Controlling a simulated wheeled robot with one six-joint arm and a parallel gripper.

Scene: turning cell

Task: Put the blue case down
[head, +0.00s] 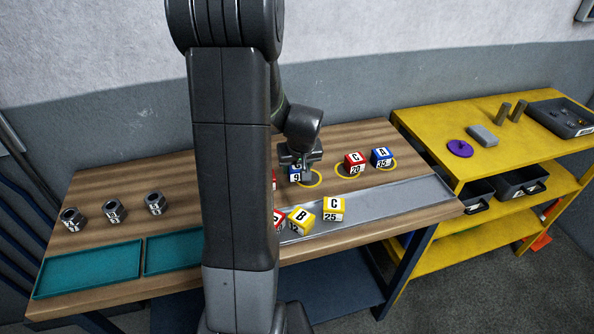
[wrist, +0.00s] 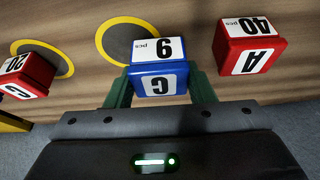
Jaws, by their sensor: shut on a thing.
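A yellow ring with a dark disc (wrist: 125,40) lies beside and partly behind the case. In the head view this yellow ring (head: 318,182) shows just right of the case. I cannot tell whether the case's underside touches the bench.
A red case A 40 (wrist: 250,45) stands close by; a red case C 20 (head: 355,163) and a blue case A 35 (head: 381,157) stand right. Yellow cases (head: 333,208) sit on the metal strip (head: 405,195) in front. Nuts (head: 113,211) and teal trays (head: 90,268) are left.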

